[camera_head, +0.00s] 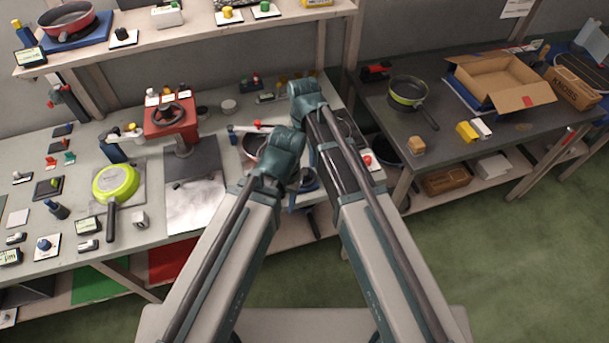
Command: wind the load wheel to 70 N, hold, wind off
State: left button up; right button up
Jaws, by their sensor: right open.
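A red test stand (171,117) stands on the left bench. A dark handwheel (168,116), apparently the load wheel, is on it. My right arm reaches up the middle of the view. Its gripper (308,100) is at the far end over the bench, open and well to the right of the wheel, touching nothing that I can make out. My left arm ends at a teal joint (278,158), also right of the stand; its fingers are hidden. I cannot read any load value from here.
A green pan (116,183) lies left of the stand, among several small blocks and gauges. A shelf (200,34) runs above the bench. The dark right table (450,135) holds an open carton (498,84) and another pan (408,92). Green floor is clear at lower right.

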aim_at(304, 171)
notch_tip(304, 171, down, 8)
jog(key=b, duration=0.6)
jog(key=shift+b, duration=0.4)
jog(key=shift+r, duration=0.1)
grip_shut()
